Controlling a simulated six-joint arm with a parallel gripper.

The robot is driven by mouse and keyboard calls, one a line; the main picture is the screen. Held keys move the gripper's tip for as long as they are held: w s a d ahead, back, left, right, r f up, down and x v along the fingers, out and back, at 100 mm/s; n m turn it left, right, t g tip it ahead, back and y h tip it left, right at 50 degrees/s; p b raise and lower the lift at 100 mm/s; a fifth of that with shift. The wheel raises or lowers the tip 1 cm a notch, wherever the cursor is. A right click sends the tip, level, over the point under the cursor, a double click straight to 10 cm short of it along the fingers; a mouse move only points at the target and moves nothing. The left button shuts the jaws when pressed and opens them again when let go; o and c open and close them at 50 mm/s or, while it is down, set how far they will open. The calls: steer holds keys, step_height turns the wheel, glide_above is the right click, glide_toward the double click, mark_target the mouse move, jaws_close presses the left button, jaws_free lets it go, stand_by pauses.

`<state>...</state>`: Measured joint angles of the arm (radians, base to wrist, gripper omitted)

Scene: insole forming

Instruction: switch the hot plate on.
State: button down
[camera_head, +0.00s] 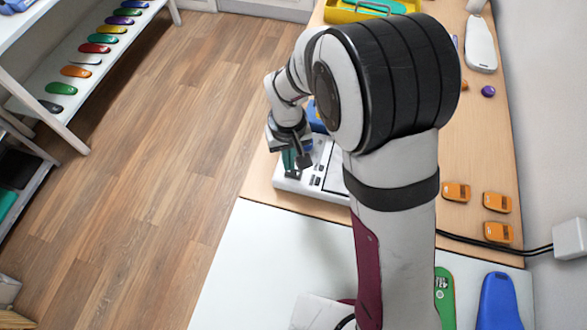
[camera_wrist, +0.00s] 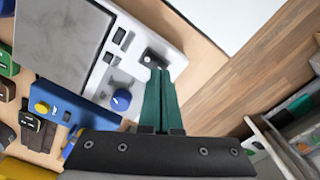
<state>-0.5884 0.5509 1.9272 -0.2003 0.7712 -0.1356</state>
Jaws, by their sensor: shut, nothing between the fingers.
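The hot plate (camera_head: 312,193) has a white body on the wooden bench, partly hidden by my arm in the head view. In the wrist view its white body (camera_wrist: 137,75) carries a grey heating plate (camera_wrist: 62,42), small black buttons (camera_wrist: 119,35), a blue knob (camera_wrist: 121,99) and a black switch (camera_wrist: 150,56) near one corner. My gripper (camera_wrist: 161,72) has shut teal fingers with nothing between them. Their tips are right beside the black switch; I cannot tell whether they touch it. In the head view my gripper (camera_head: 290,174) is over the hot plate's left end.
A blue device with a yellow knob (camera_wrist: 41,107) stands beside the hot plate. Orange blocks (camera_head: 497,202) lie on the bench at right, near a black cable. A green insole (camera_head: 443,290) and a blue one (camera_head: 499,302) lie on the white surface in front. Shelves stand at left.

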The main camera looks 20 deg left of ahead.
steer(key=shift+f, duration=0.9)
stand_by(0.5)
step_height(320, 180, up, 7)
steer(key=shift+f, duration=0.15)
stand_by(0.5)
steer(key=s+d+r+m, duration=0.3)
steer(key=s+d+r, duration=0.15)
steer(key=d, duration=0.25)
steer(key=s+d+r+m, duration=0.3)
steer(key=s+d+r, duration=0.1)
steer(key=d+r, duration=0.15)
steer(key=s+d+m+y, duration=0.1)
steer(key=s+d+m, duration=0.4)
steer(key=s, duration=0.5)
steer(key=shift+f+m+y, duration=0.2)
steer(key=shift+m+y, duration=0.1)
steer(key=shift+y, duration=0.1)
